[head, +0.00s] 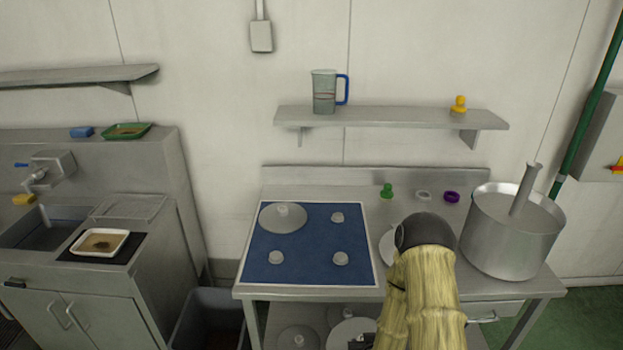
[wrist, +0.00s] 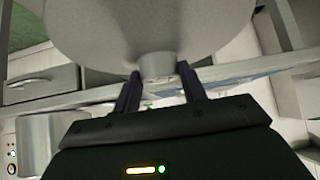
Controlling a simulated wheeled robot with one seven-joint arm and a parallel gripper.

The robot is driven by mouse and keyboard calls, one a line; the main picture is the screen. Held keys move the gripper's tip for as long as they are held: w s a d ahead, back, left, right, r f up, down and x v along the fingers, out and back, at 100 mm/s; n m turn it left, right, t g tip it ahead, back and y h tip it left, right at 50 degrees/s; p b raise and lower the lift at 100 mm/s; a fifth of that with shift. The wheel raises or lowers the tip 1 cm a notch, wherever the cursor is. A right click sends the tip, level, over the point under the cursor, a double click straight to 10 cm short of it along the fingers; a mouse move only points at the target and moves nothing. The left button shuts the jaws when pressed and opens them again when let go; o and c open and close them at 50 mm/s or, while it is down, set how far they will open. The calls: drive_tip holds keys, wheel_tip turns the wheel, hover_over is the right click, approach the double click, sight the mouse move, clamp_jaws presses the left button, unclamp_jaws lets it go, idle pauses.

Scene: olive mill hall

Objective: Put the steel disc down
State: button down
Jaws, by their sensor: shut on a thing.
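The steel disc (wrist: 150,25) fills the top of the wrist view, its round knob (wrist: 157,66) between the two dark fingers of my gripper (wrist: 160,78). The gripper is shut on this knob. In the head view, dark parts that look like my gripper (head: 363,341) show at the bottom edge beside a pale disc (head: 345,330), likely the held one. My sleeved arm hides part of that area. The blue mat (head: 305,268) on the steel table carries another disc (head: 283,217) at its back left and three bare knobs.
A pale round piece (head: 388,246) lies partly behind my arm. A large pot (head: 512,230) stands at the table's right end. Small green (head: 387,190), grey and purple items sit at the back. Discs (head: 298,338) lie on the lower shelf. A wall shelf (head: 390,117) hangs above.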

drive_tip(key=shift+a, duration=0.15)
drive_tip(key=d, duration=0.8)
drive_tip(key=shift+r, duration=0.1)
drive_tip(key=shift+a, duration=0.15)
